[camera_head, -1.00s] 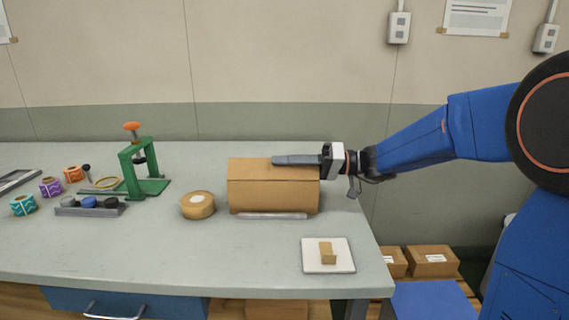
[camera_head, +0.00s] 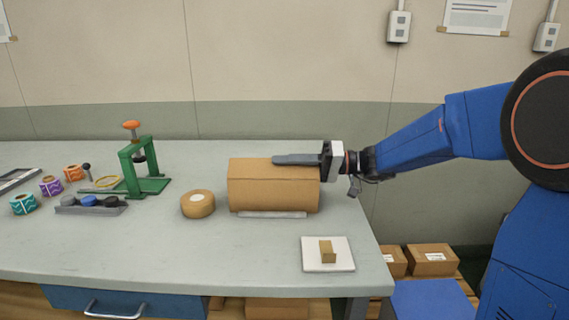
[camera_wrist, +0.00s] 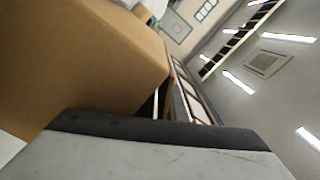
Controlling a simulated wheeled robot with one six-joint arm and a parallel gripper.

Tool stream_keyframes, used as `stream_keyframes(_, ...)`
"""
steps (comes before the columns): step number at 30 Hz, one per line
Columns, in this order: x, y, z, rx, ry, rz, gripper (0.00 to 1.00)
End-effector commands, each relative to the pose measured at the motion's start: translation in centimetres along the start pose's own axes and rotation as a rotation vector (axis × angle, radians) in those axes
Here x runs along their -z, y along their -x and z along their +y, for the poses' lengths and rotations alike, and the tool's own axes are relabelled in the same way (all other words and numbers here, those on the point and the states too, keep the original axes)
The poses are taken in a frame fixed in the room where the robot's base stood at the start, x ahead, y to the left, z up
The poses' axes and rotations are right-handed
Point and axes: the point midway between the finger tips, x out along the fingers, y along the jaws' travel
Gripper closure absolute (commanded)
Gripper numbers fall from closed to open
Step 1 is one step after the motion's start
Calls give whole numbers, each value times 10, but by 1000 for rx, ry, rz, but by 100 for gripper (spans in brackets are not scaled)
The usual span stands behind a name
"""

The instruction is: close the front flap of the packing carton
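The brown packing carton (camera_head: 274,196) stands on the bench, mid-view. Its upper side looks covered by cardboard panels, and no opening shows from the front. I cannot clearly tell the front flap's edge from the front wall. My gripper (camera_head: 274,160) comes in from the right, with its grey fingers lying level along the carton's top, towards the back right. The fingers look together as one bar and hold nothing visible. Whether they touch the cardboard is unclear. In the wrist view, the carton (camera_wrist: 90,60) fills the left, close above the grey finger (camera_wrist: 150,155).
A tape roll (camera_head: 198,204) sits left of the carton. A white plate with a small tan block (camera_head: 327,252) lies front right. A pale strip (camera_head: 272,214) lies at the carton's front foot. A green press (camera_head: 135,170) stands further left. The front bench is mostly clear.

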Motion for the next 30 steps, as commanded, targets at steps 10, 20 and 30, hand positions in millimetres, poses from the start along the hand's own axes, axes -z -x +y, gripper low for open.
stream_keyframes(10,0,11,0,-1,0,1,90)
stream_keyframes(20,1,62,1,-2,0,4,90)
stream_keyframes(30,1,119,1,-2,0,3,90)
